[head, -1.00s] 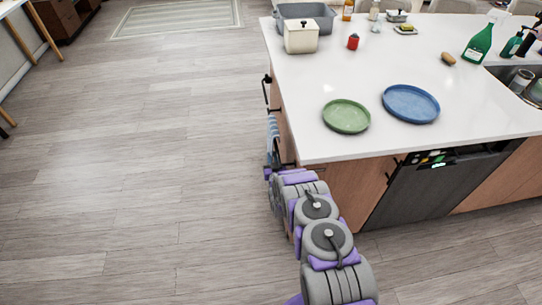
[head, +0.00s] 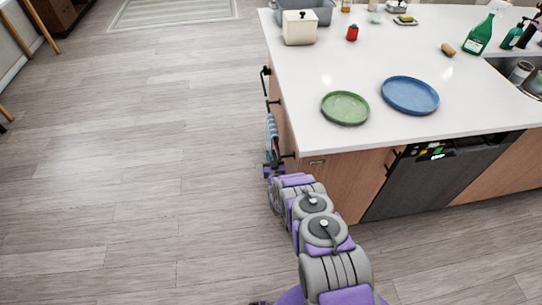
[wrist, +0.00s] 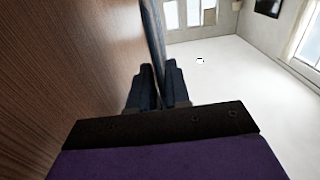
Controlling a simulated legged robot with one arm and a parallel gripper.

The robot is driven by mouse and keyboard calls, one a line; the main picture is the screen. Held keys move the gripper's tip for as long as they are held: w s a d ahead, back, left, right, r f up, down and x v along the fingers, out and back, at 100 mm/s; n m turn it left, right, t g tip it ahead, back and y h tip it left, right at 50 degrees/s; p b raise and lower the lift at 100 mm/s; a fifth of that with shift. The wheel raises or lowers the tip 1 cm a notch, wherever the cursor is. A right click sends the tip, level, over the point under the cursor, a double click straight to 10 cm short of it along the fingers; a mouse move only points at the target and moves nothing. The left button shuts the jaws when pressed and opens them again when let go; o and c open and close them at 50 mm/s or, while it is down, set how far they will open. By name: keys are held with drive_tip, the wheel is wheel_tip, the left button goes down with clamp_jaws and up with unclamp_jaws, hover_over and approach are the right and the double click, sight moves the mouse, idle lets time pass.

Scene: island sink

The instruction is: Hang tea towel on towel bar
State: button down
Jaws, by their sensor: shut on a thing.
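The tea towel (head: 271,132), light blue and striped, is beside the left end of the island. My gripper (head: 273,168) is at its near edge, low by the island's corner. In the wrist view my gripper (wrist: 159,88) is shut on the towel (wrist: 152,28), which shows edge-on as a thin dark blue sheet beyond the fingers. The black towel bar (head: 266,84) is on the island's left end panel; its middle is hidden behind the towel. I cannot tell whether the towel lies over the bar or only beside it. The bar does not show clearly in the wrist view.
The island's wooden panel (wrist: 60,60) stands close left of my gripper. The white counter (head: 320,75) holds a green plate (head: 345,108), a blue plate (head: 410,96) and a cream canister (head: 300,28). The floor (head: 130,160) left of the island is clear.

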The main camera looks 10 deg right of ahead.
drive_tip(key=c, duration=1)
unclamp_jaws()
drive_tip(key=s+p, duration=0.3)
drive_tip(key=s, duration=1.4)
drive_tip(key=shift+s+f, duration=0.15)
drive_tip(key=shift+s, duration=0.05)
drive_tip(key=shift+p, duration=0.3)
